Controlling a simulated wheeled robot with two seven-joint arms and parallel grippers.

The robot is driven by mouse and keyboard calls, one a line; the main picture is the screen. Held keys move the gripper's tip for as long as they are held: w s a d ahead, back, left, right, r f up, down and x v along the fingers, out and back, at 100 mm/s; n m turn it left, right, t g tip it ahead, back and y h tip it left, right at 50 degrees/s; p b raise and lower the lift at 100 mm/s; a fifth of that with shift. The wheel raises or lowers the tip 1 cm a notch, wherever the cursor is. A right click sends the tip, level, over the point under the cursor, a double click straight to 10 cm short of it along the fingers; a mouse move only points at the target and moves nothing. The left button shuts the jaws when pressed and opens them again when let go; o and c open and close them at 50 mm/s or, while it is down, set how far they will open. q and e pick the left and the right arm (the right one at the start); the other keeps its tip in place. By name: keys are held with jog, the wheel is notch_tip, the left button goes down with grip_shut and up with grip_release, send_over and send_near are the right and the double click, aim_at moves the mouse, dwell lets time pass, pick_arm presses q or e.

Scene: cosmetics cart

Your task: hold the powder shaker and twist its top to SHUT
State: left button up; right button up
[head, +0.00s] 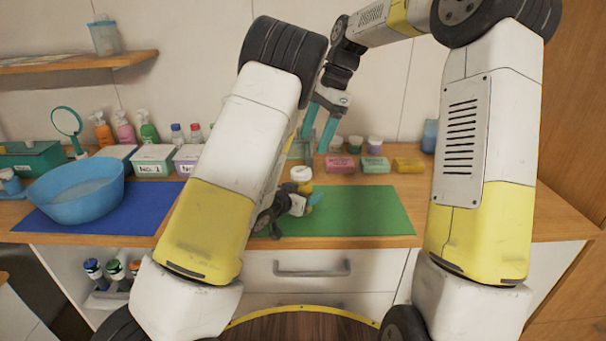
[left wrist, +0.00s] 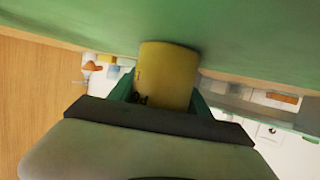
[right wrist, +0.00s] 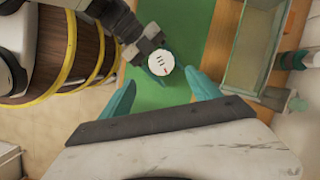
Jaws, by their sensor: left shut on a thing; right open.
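The powder shaker has a yellow body (left wrist: 167,75) and a white top (head: 301,173). It stands upright at the left part of the green mat (head: 365,212). My left gripper (head: 308,197) is shut on its body, with a teal finger on each side in the left wrist view. In the right wrist view the white top (right wrist: 160,63) shows dark slots and a small red mark. My right gripper (head: 319,128) is open and empty, above and behind the shaker, fingers pointing down. In the right wrist view the shaker top lies just beyond the gap between its fingertips (right wrist: 160,92).
A blue bowl (head: 77,193) stands on a blue mat (head: 150,210) at left. Colored soap blocks (head: 375,165) and small jars line the back right. A clear tank (right wrist: 252,50) stands near the shaker. The right part of the green mat is clear.

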aim_at(301, 170)
jog(key=a+r+m+h, duration=0.1)
jog(key=a+m+h, duration=0.1)
jog(key=m, duration=1.6)
jog(key=a+r+m+h, duration=0.2)
jog(key=m, duration=1.5)
jog(key=shift+t, duration=0.3)
jog(key=f, duration=1.2)
jog(key=shift+s+d, duration=0.15)
jog(key=shift+d, duration=0.1)
jog(key=c, duration=1.4)
